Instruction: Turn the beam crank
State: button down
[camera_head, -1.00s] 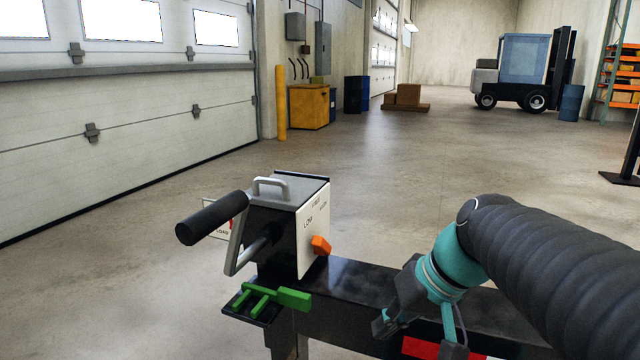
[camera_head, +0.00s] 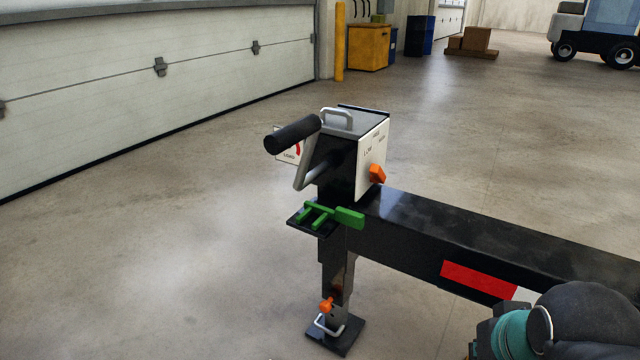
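The beam crank (camera_head: 308,157) is a grey arm with a black cylindrical grip (camera_head: 292,134) pointing left and slightly toward me. It is joined to the left side of a gearbox (camera_head: 372,160) with a white face, a grey top handle and an orange knob (camera_head: 377,174). The gearbox sits on the end of a black beam (camera_head: 410,215). My arm's teal and black end shows at the bottom right, well apart from the crank and cut off by the frame edge. My gripper's fingertips cannot be made out.
A green handled part (camera_head: 330,214) lies on a small black tray below the gearbox. A support leg (camera_head: 337,290) with an orange knob stands on a foot plate (camera_head: 336,335). The floor to the left is clear. A yellow post (camera_head: 340,45) and cabinet stand far behind.

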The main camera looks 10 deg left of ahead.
aim_at(309, 127)
jog(key=k, duration=0.25)
jog(key=u, duration=2.6)
jog(key=i, duration=3.15)
jog(key=z, duration=4.3)
